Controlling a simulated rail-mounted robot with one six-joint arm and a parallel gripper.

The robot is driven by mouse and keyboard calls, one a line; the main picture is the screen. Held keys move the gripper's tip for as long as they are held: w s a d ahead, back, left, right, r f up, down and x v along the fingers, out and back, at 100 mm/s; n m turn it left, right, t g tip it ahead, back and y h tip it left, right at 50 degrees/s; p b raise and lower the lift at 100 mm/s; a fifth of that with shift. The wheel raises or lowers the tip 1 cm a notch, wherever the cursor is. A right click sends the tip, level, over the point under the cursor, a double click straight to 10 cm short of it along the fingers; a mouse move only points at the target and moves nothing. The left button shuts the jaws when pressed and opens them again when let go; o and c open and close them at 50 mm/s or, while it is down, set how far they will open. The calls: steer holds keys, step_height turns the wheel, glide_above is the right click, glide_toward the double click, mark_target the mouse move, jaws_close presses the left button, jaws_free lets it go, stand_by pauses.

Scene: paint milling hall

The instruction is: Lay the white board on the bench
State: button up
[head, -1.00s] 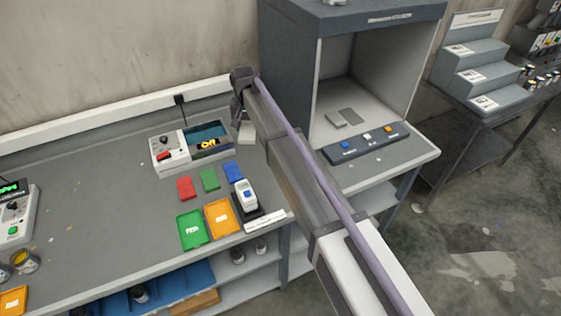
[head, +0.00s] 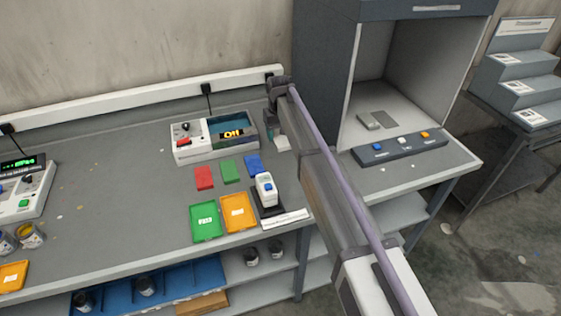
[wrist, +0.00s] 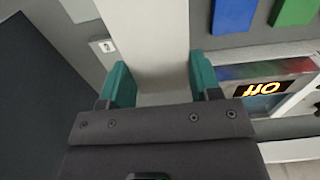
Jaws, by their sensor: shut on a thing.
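The white board (wrist: 147,30) runs away from my gripper (wrist: 160,82) in the wrist view. My gripper is shut on it, with one teal finger against each side. In the head view only a small pale part of the board (head: 282,143) shows beside my gripper (head: 271,126), at the back of the grey bench (head: 110,180). I cannot tell whether the board touches the bench top. Much of the gripper and board is hidden behind my arm in the head view.
A device with a lit "Off" display (head: 202,153) stands just left of my gripper. The dark booth (head: 325,60) stands close on the right. Red (head: 204,178), green (head: 230,171) and blue (head: 253,164) blocks lie in front. The bench's middle left is clear.

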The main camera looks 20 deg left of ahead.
mark_target(279, 157)
step_height(279, 157, down, 10)
steer(key=b, duration=0.8)
steer(key=shift+r, duration=0.5)
steer(key=shift+c, duration=0.4)
steer(key=shift+f, duration=0.25)
steer(key=o, duration=1.1)
steer(key=shift+r, duration=0.1)
step_height(279, 157, up, 13)
steer(key=p, duration=1.2)
steer(key=shift+p, duration=0.4)
steer(key=shift+f, duration=0.3)
